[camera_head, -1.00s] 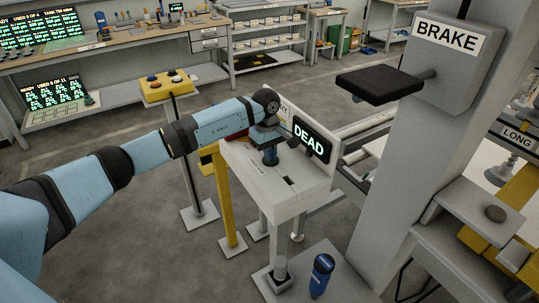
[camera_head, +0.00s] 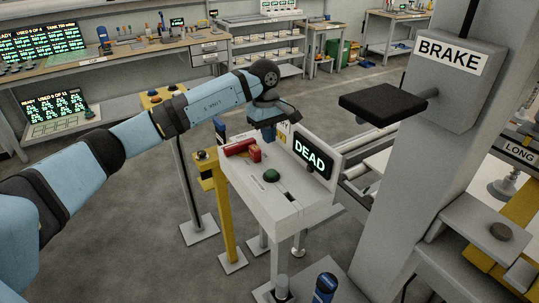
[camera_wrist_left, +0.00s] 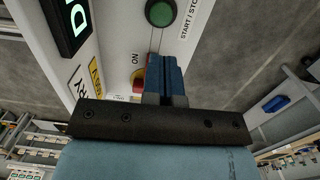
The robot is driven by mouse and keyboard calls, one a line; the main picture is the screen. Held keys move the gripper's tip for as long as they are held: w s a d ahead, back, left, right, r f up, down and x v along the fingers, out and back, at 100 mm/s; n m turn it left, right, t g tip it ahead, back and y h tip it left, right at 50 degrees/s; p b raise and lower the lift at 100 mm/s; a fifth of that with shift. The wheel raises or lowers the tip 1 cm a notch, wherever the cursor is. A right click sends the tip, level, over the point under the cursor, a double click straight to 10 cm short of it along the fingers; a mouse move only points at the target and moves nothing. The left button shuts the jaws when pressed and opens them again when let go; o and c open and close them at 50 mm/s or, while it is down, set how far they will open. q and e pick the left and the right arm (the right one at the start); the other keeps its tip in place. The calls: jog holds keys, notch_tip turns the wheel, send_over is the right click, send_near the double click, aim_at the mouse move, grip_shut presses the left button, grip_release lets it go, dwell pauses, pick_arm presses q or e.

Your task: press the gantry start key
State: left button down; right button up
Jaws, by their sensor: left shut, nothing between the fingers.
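The green round start key (camera_head: 271,176) is on the sloping top of the white console (camera_head: 262,198). In the left wrist view the key (camera_wrist_left: 160,13) sits beside a "START / STOP" label, ahead of the fingertips and apart from them. My left gripper (camera_head: 268,132) is over the far part of the console, beyond the key. Its blue fingers (camera_wrist_left: 165,72) are shut together with nothing between them. The console's screen (camera_head: 310,156) reads "DEAD". My right gripper is not in view.
A red handle (camera_head: 240,147) lies on the console's far left part, near my left gripper. In the wrist view, red shows partly behind the fingers near "ON". A yellow post (camera_head: 222,205) stands left of the console. The grey "BRAKE" column (camera_head: 412,170) stands right.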

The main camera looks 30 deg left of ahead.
pick_arm(q)
notch_tip(320, 180, up, 2)
jog(key=shift+a+r, duration=0.15)
dwell(0.5)
dwell(0.5)
dwell(0.3)
